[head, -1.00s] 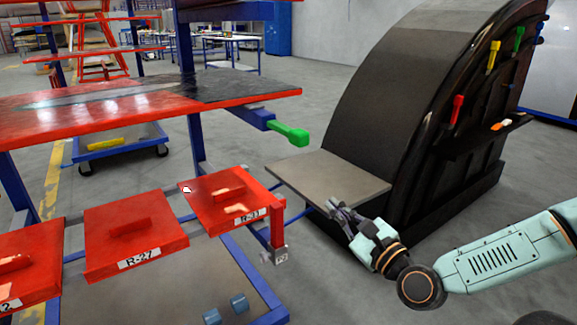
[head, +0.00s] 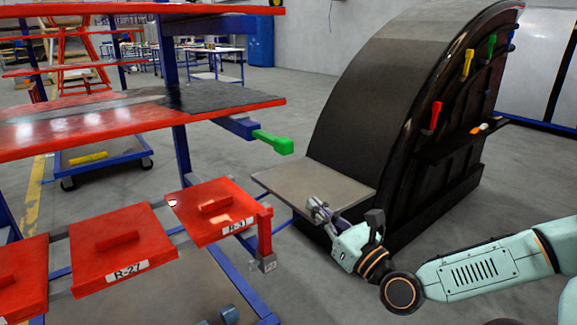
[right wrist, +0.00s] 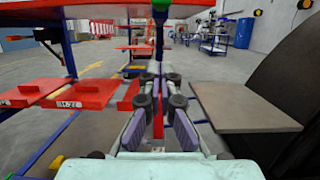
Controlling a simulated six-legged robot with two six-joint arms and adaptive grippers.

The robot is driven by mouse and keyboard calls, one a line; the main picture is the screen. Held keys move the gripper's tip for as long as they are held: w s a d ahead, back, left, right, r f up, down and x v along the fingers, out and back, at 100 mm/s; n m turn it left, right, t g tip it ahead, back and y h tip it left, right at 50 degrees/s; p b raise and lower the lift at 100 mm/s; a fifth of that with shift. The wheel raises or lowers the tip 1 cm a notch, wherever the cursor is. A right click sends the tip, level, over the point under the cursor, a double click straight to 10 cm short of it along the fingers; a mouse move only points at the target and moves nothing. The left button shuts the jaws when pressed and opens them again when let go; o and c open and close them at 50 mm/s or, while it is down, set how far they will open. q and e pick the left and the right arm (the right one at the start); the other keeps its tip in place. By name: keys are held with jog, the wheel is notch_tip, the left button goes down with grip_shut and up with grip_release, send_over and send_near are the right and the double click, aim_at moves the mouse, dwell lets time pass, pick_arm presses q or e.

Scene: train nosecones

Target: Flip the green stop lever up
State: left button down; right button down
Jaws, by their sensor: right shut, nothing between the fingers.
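The green stop lever (head: 273,142) sticks out to the right from a blue bar at the right end of the red shelf in the head view. It points outward and slightly down. In the right wrist view a small bit of green (right wrist: 161,3) shows at the top edge, above the dark blue post. My right gripper (head: 314,204) is shut and empty, below and to the right of the lever, apart from it, in front of the grey plate. Its fingers (right wrist: 162,88) also show in the right wrist view. My left gripper is not in view.
Red panels, one labelled R-27 (head: 122,247), sit below the red shelf (head: 60,145). A red post (head: 265,232) stands at the near right panel. A grey plate (head: 318,184) juts from the large black curved shell (head: 385,90). Open space lies between lever and shell.

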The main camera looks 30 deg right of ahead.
aim_at(271, 140)
jog(key=w+r+b, duration=0.6)
jog(key=w+b, duration=0.2)
jog(key=w, duration=0.1)
jog(key=shift+w+a+r, duration=0.2)
jog(key=shift+w+a, duration=0.1)
jog(key=shift+a, duration=0.15)
dwell(0.6)
